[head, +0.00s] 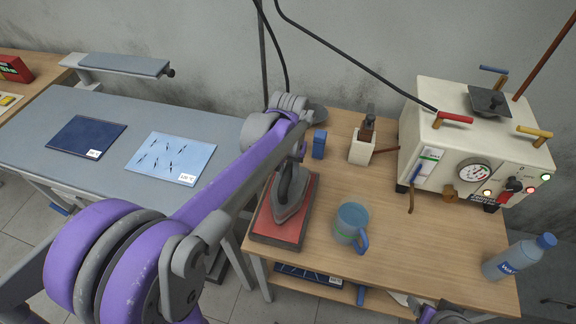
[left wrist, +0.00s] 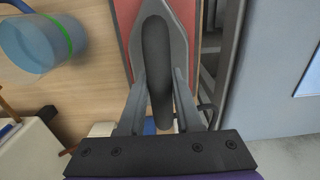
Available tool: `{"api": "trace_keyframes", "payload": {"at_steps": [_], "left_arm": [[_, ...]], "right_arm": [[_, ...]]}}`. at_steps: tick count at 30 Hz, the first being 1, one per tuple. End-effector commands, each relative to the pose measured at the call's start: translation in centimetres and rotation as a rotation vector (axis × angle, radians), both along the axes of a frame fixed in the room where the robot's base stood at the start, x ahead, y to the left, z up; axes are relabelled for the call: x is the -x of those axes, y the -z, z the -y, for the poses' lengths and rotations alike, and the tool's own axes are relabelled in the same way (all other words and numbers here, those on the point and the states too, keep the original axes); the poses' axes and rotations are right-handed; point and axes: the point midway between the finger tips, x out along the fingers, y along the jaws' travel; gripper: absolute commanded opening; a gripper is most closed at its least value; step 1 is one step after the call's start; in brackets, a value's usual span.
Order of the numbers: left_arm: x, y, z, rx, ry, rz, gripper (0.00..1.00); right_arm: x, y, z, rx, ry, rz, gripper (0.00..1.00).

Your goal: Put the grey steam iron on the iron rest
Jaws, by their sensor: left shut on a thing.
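The grey steam iron (head: 290,200) is over the red-topped iron rest (head: 276,233) at the left edge of the wooden table. Its tip points toward the front. I cannot tell whether its sole touches the rest. My left gripper (head: 295,152) is shut on the iron's dark handle from behind and above. In the left wrist view the fingers (left wrist: 160,100) lie on either side of the iron's handle (left wrist: 157,55), with the red rest (left wrist: 128,14) beneath. The arm hides part of the iron's rear. Only a bit of my right arm shows at the bottom edge; its gripper is out of view.
A blue cup (head: 351,222) stands close right of the rest. A grey ironing table (head: 100,165) with two cloths is at left.

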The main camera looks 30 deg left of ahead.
Motion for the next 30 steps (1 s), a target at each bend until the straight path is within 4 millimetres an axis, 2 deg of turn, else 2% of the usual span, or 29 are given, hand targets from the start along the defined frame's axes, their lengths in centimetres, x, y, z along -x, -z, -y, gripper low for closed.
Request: {"api": "trace_keyframes", "payload": {"at_steps": [14,15,19,20,30], "left_arm": [[0.0,0.73,0.0,0.0,0.0,0.0,0.0],[-0.05,0.85,-0.01,0.0,0.0,0.0,0.37],[-0.04,0.78,0.0,0.0,0.0,0.0,0.6],[-0.04,0.78,0.0,0.0,0.0,0.0,0.63],[-0.02,0.34,0.0,0.0,0.0,0.001,0.63]], "right_arm": [[0.07,0.22,0.0,0.0,0.0,-0.001,0.75],[0.07,0.22,0.0,0.0,0.0,-0.001,0.75],[0.06,0.17,0.0,0.0,0.0,-0.001,0.75],[0.07,0.18,0.0,0.0,0.0,-0.001,0.75],[-0.03,-0.11,0.0,0.0,0.0,0.001,0.75]]}}
